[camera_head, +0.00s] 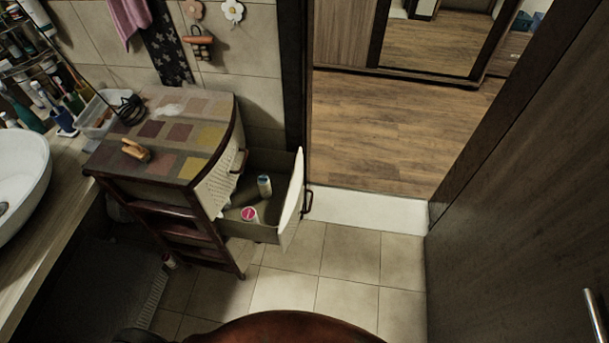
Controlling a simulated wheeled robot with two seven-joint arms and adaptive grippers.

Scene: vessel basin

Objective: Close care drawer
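The care drawer (292,208) is pulled out to the right from a small cabinet (190,140) with a patchwork-coloured top. Its light front panel has a dark handle (307,205) on the outer face. Inside the drawer lie a white bottle (264,185) and a container with a pink-red lid (250,214). A second dark handle (240,161) shows on the cabinet's front, above the open drawer. Neither of my grippers is in view.
A white basin (20,180) on a counter stands at the left, with bottles and brushes behind it. Tiled floor (345,270) in front of the drawer is clear. A doorway with a white threshold (370,209) opens beyond. A dark door (530,220) stands at the right.

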